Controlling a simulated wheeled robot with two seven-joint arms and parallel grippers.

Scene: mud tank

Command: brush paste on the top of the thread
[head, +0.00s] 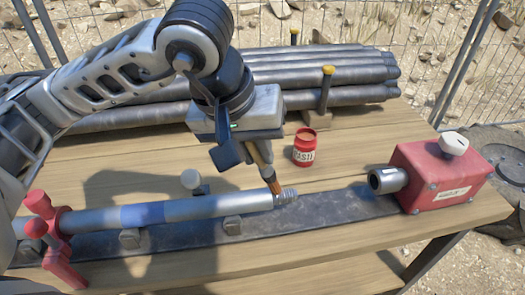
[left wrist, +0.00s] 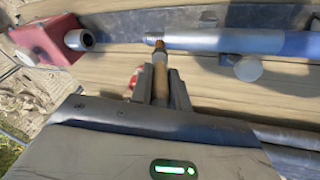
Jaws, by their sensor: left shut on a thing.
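My left gripper (head: 254,148) is shut on a brush (head: 264,172) and holds it tilted, bristles down. The brush also shows between the fingers in the left wrist view (left wrist: 160,78). The bristle tip is at the thread (head: 287,196) on the right end of a grey pipe (head: 190,211) with a blue band. I cannot tell whether it touches the top of the thread. The thread also shows just beyond the brush tip in the left wrist view (left wrist: 154,40). A red paste pot (head: 304,148) stands open on the table behind the thread. My right gripper is not in view.
A red box (head: 440,177) with a grey socket and white knob stands right of the thread, with a gap between. A red clamp (head: 52,232) is at the pipe's left end. A white knob (head: 190,179) stands behind the pipe.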

